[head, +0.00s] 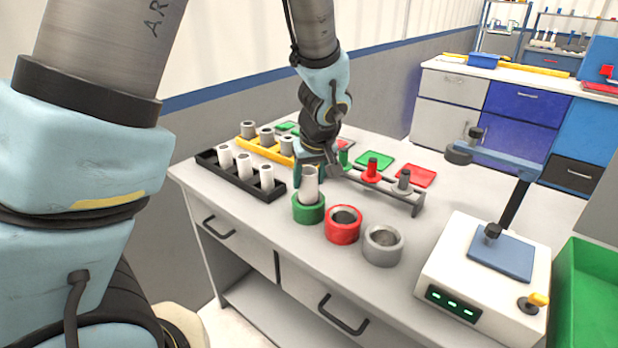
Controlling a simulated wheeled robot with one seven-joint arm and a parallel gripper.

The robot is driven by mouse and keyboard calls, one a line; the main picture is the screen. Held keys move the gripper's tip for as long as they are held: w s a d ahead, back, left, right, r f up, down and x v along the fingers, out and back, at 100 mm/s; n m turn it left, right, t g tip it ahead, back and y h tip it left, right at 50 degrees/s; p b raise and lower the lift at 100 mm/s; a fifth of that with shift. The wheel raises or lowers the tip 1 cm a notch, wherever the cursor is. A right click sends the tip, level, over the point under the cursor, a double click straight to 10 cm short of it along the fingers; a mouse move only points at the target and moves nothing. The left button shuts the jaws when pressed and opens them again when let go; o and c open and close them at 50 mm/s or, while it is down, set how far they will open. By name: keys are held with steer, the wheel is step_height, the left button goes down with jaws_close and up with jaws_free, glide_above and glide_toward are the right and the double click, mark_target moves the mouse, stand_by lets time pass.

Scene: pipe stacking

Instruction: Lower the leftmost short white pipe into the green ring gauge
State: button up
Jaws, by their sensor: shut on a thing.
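A short white pipe (309,188) stands upright at the green ring gauge (309,213), near the table's front edge. Its lower end shows inside the ring's opening; how deep it sits I cannot tell. My gripper (313,172) is shut on the pipe's upper part from behind, and the pipe's open top shows between the fingers. More white pipes (245,166) stand in the black rack (278,190) to the left.
A red ring gauge (342,229) and a grey one (383,246) stand to the right. A yellow rack (273,153) with grey pipes is behind the black rack. A grey peg rail (388,189) stands behind the rings. A white device (478,275) is at right.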

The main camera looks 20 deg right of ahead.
steer(key=shift+f+b, duration=0.6)
steer(key=shift+b, duration=0.2)
stand_by(0.7)
steer(key=o, duration=1.4)
steer(key=shift+r, duration=0.1)
steer(key=b+v, duration=0.1)
steer(key=v, duration=0.9)
steer(key=shift+s+r, duration=0.15)
steer(key=shift+r, duration=0.15)
steer(key=shift+a, duration=0.1)
steer(key=a+f+g, duration=0.1)
steer(key=a+f, duration=0.1)
steer(key=a, duration=0.8)
steer(key=a+f+g, duration=0.1)
steer(key=a+f, duration=0.1)
steer(key=a, duration=0.7)
steer(key=a+f+g, duration=0.1)
steer(key=a+f, duration=0.1)
steer(key=a, duration=0.8)
steer(key=shift+w+a+f, duration=0.2)
steer(key=shift+w+a, duration=0.15)
